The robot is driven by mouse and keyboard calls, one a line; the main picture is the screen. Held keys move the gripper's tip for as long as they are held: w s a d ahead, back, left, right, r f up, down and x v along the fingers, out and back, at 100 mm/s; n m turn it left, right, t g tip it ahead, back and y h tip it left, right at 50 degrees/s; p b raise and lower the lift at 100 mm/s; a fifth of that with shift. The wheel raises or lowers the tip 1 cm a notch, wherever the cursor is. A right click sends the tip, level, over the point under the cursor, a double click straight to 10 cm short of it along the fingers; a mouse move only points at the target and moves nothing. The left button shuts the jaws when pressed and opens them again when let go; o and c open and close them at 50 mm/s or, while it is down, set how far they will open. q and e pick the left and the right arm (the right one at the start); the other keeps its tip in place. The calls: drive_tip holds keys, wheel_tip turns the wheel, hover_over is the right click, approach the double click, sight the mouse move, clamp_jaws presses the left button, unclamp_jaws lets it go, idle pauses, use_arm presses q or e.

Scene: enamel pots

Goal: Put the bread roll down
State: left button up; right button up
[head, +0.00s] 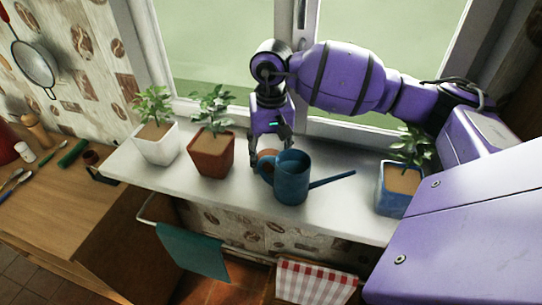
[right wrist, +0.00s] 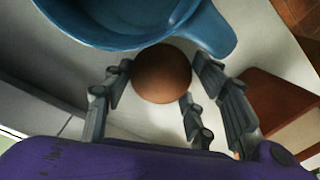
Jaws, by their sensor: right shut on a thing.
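The bread roll (right wrist: 162,73) is round and brown, between the fingers of my right gripper (right wrist: 158,84) in the right wrist view. In the head view my right gripper (head: 269,157) points down over the white windowsill (head: 332,212), shut on the roll, which is partly hidden behind the blue watering can (head: 292,180). The can also shows close beside the roll in the right wrist view (right wrist: 110,22). I cannot tell whether the roll touches the sill. My left gripper is not in view.
A red-brown plant pot (head: 211,158) stands left of the gripper, with a white pot (head: 158,146) beyond it. A blue pot (head: 393,200) stands at the sill's right. The can's spout points right. The sill has clear room between spout and blue pot.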

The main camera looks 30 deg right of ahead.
drive_tip(key=shift+f, duration=0.5)
drive_tip(key=shift+f, duration=0.2)
drive_tip(key=o, duration=1.2)
drive_tip(key=shift+c, duration=0.2)
drive_tip(key=shift+r, duration=0.1)
